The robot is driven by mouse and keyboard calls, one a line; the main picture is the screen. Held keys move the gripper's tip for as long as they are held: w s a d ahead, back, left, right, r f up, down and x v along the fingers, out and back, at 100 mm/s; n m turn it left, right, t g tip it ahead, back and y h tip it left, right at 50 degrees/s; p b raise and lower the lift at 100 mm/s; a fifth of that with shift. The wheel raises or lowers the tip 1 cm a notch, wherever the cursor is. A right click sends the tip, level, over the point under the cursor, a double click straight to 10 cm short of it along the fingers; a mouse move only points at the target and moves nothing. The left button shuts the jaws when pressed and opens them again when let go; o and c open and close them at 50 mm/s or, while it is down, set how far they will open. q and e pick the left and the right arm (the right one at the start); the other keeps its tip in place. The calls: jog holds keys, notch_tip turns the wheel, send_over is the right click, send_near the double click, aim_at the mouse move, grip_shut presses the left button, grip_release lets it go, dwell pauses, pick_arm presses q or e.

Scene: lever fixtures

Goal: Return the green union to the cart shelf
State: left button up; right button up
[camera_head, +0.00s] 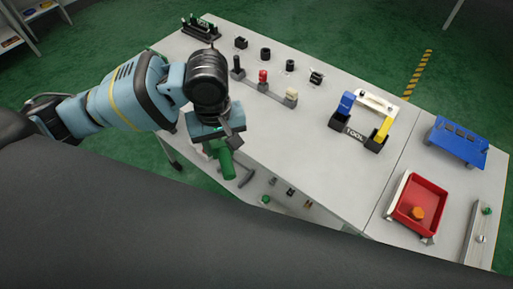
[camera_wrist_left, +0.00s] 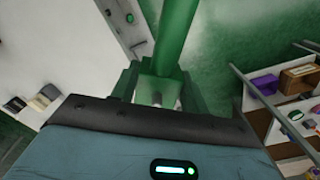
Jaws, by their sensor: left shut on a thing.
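The green union (camera_head: 227,165) is a green cylindrical piece hanging below my left gripper (camera_head: 219,146) in the head view, near the left front edge of the table. The left gripper is shut on it. In the left wrist view the green union (camera_wrist_left: 176,38) runs up from between the fingers (camera_wrist_left: 160,88); its far end is out of frame. A shelf unit (camera_wrist_left: 298,125) with purple, brown and other coloured items stands at the right of that view; I cannot tell whether it is the cart. My right gripper is not in view.
The long grey table (camera_head: 290,130) holds lever fixtures (camera_head: 263,78), a TOOL holder (camera_head: 358,134) with blue and yellow handles, a red tray (camera_head: 404,200) with an orange piece, and a blue rack (camera_head: 458,138). Small parts lie low beside its front edge. Green floor (camera_head: 330,30) lies open behind.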

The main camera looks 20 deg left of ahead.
pick_arm(q)
jog(key=r+m, duration=0.1)
jog(key=m, duration=0.1)
jog(key=a+r+m, duration=0.1)
jog(key=m, duration=0.1)
jog(key=a+r+m, duration=0.1)
jog(key=m, duration=0.2)
jog(key=shift+s+a+r, duration=0.2)
jog(key=shift+s+r, duration=0.05)
jog(key=shift+s, duration=0.1)
jog(key=shift+w, duration=0.1)
